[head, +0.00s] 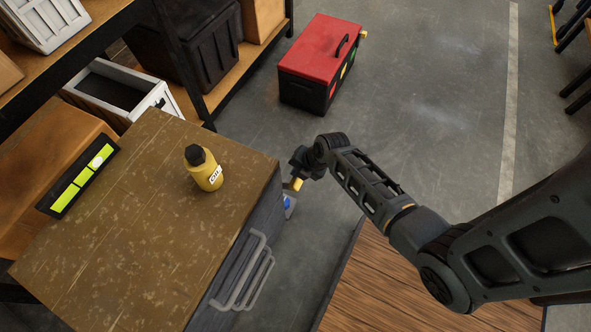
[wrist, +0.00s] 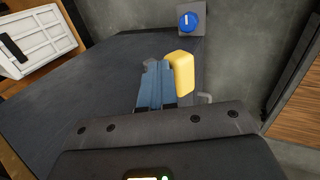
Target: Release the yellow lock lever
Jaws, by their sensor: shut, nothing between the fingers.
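The yellow lock lever (wrist: 180,72) is a rounded block at the cabinet's side in the wrist view. In the head view it shows as a small yellow piece (head: 296,184) just below my gripper (head: 299,170). In the wrist view my gripper (wrist: 155,68) is shut and empty, its fingers together directly left of the lever. The lever overlaps the right finger's edge; I cannot tell whether they touch. The lever's base and pivot are hidden behind the fingers. A blue round knob (wrist: 189,21) on a grey plate lies beyond the lever.
The cabinet (head: 135,235) has a worn brown top bearing a yellow bottle (head: 207,174) and a black panel with green segments (head: 78,181). Grey handles (head: 243,275) protrude from its side. A red-lidded toolbox (head: 318,62) stands on the floor. Open floor lies right of it.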

